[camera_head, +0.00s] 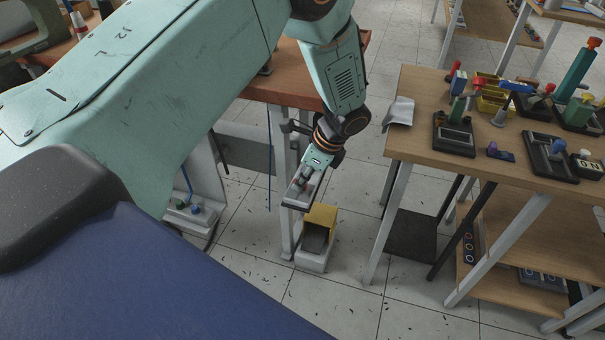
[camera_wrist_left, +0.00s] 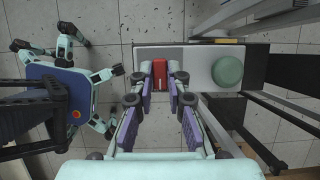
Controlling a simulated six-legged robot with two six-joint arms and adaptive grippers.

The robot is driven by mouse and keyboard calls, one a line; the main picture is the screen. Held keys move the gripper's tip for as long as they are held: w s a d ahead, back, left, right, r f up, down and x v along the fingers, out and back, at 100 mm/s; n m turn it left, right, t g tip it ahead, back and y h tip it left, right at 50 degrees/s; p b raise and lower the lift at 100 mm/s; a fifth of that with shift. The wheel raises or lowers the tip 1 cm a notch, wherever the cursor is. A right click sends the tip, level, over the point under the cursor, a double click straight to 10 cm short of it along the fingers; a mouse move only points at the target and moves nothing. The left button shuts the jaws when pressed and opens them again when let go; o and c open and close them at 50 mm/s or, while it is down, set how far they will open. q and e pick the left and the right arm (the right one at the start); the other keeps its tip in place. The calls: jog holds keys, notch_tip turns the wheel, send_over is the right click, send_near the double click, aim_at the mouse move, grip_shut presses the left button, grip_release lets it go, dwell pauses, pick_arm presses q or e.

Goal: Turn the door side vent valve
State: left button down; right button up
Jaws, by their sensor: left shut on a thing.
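My left gripper (camera_head: 304,178) reaches down beside the leg of the red-brown-topped bench in the head view. In the left wrist view my left gripper (camera_wrist_left: 161,84) has its two purple-padded fingers closed on a red valve handle (camera_wrist_left: 159,70). The handle stands on a pale and grey panel (camera_wrist_left: 199,66), which also shows under the gripper in the head view (camera_head: 292,202). A round green knob (camera_wrist_left: 228,71) sits on the same panel, right of the handle and apart from the fingers. The fingers partly hide the red handle in the head view. My right gripper is not in view.
A yellow-and-grey bin (camera_head: 320,217) stands low beside the bench leg (camera_head: 281,170). A wooden table (camera_head: 425,147) with several small devices stands at the right. The tiled floor (camera_head: 340,290) in front is clear except for small dark scraps.

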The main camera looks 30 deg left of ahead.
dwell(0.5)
pick_arm(q)
jog(key=c, duration=1.3)
grip_release()
jog(key=v, duration=1.2)
jog(key=shift+d, duration=0.1)
